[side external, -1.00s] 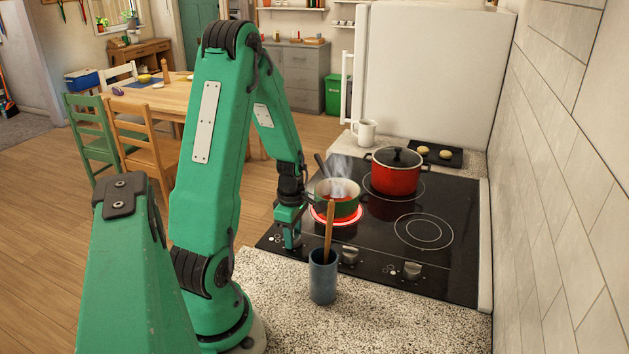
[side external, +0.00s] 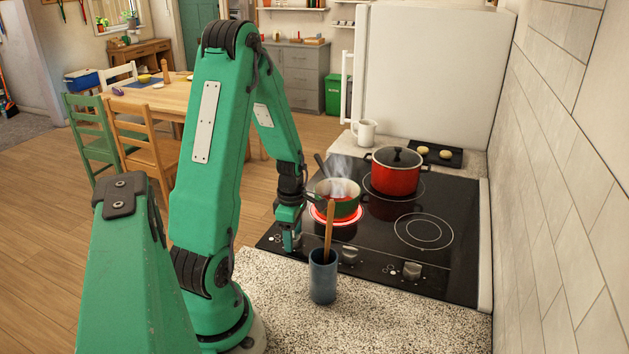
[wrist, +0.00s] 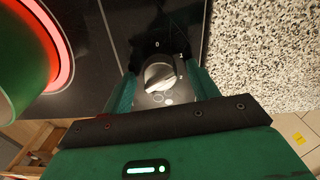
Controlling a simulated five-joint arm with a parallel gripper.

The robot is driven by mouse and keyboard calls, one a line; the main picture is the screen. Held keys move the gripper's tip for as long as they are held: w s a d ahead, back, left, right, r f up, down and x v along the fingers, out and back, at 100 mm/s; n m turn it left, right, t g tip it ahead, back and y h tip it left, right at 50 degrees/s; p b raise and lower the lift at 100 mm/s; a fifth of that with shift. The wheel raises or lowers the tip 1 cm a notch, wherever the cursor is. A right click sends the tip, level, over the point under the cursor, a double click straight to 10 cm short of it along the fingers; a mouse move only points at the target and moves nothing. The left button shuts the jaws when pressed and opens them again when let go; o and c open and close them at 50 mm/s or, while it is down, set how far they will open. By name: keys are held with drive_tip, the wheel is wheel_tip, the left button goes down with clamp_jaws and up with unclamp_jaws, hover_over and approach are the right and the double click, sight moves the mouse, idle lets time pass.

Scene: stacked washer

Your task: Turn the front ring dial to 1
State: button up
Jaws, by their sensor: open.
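A silver dial (wrist: 160,76) on the hob's black front strip shows in the wrist view, with a white 0 printed beyond it. Its raised grip bar lies at a slant; its exact setting is not readable. My gripper (wrist: 160,84) is open, with one green finger on each side of the dial. I cannot tell whether either finger touches it. In the side view my gripper (side external: 291,240) points down at the left end of the hob's front strip and hides this dial.
Two more silver dials (side external: 349,256) (side external: 412,270) sit to the right on the strip. A blue cup (side external: 323,284) with a wooden spoon stands on the counter close to my gripper. A lidded red pot (side external: 394,171) stands on the back ring.

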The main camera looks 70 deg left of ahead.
drive_tip(key=shift+r, duration=0.15)
drive_tip(key=shift+r, duration=3.75)
drive_tip(key=shift+d, duration=0.1)
drive_tip(key=d+r+m+t, duration=0.2)
drive_tip(key=d+r+m, duration=0.6)
drive_tip(key=d+m, duration=0.3)
drive_tip(key=d+r+m+t, duration=0.3)
drive_tip(key=d+r+m, duration=0.5)
drive_tip(key=d+m, duration=0.4)
drive_tip(key=m, duration=0.5)
drive_tip(key=shift+s+d+r+m+t, duration=0.15)
drive_tip(key=shift+s+r+m+t, duration=0.15)
drive_tip(key=shift+s, duration=0.1)
